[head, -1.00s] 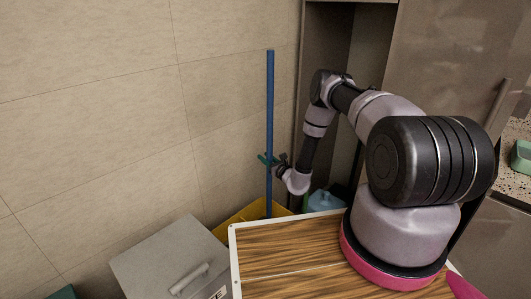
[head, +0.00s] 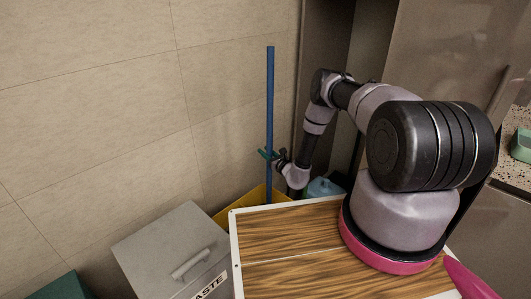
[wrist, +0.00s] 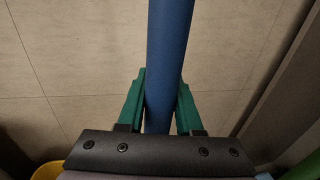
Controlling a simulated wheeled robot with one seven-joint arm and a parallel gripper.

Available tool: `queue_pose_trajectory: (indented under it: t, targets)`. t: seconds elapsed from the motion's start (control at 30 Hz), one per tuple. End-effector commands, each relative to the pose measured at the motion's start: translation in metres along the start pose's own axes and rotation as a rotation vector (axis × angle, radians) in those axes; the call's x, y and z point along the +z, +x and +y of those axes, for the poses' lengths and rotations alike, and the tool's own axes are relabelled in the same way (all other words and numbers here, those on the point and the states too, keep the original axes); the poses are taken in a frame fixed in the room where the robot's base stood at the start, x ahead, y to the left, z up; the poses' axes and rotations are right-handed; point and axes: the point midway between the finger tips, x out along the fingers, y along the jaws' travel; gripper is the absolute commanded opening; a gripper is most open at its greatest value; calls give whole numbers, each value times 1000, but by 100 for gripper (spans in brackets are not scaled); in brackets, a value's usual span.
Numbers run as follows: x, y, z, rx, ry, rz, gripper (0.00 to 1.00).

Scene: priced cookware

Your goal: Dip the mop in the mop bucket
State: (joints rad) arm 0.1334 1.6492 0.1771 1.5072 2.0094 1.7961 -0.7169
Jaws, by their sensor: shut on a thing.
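A blue mop handle (head: 270,100) stands upright near the tiled wall in the head view. My gripper (head: 268,154), with green fingers, is shut on the handle. The wrist view shows the blue handle (wrist: 168,60) between the two green fingers (wrist: 160,105). The yellow mop bucket (head: 238,204) is partly visible behind the wood-topped surface, below the handle. A bit of yellow also shows at the lower left of the wrist view (wrist: 48,170). The mop head is hidden, so I cannot tell whether it is inside the bucket.
A grey waste bin (head: 175,250) stands left of the wood-topped surface (head: 290,240), with a green object (head: 65,288) at lower left. A light blue container (head: 322,187) is right of the bucket. The wall is close behind the handle. Brown cabinets (head: 430,50) stand at right.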

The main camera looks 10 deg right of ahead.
Motion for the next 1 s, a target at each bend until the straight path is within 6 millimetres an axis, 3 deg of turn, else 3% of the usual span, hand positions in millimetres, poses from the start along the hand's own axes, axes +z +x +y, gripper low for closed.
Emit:
queue_pose_trajectory:
  t: [1.0]
  targets:
    - [-16,0,0,-1,0,-2,0]
